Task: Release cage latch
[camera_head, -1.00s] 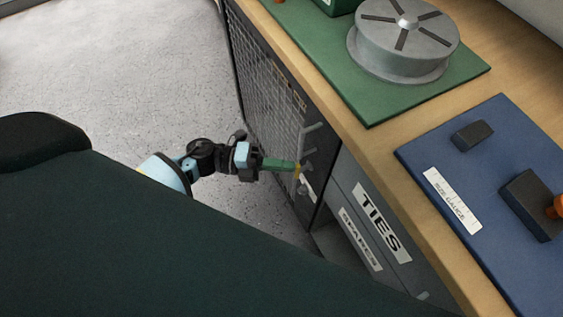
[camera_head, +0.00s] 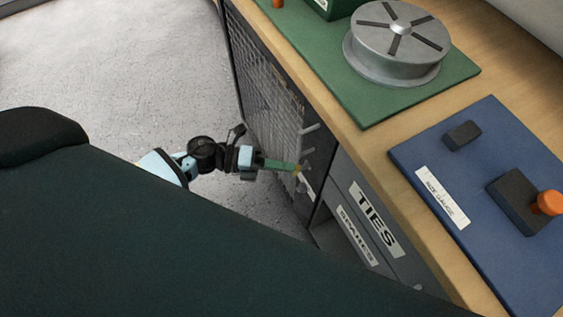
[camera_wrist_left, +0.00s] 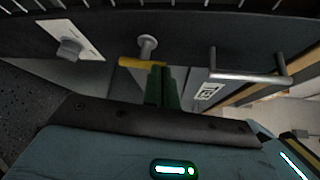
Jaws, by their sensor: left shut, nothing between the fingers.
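The cage (camera_head: 262,85) has a mesh front in a dark frame, on the side of the bench. A yellow bar (camera_wrist_left: 140,62), which looks like the latch, lies across the dark frame in the left wrist view, beneath a round grey peg (camera_wrist_left: 147,46). My left gripper (camera_head: 295,168) has green fingers, shut and empty, pointing at the frame. In the left wrist view its fingertips (camera_wrist_left: 161,70) are at the right end of the yellow bar; I cannot tell whether they touch. The fingers hide part of the frame there. My right gripper is not in view.
A white plate with a grey knob (camera_wrist_left: 70,47) is left of the bar in the left wrist view, and a metal handle (camera_wrist_left: 250,77) is to the right. Drawers labelled TIES (camera_head: 374,218) and SPARES sit beside the cage. Open floor (camera_head: 110,70) lies left of it.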

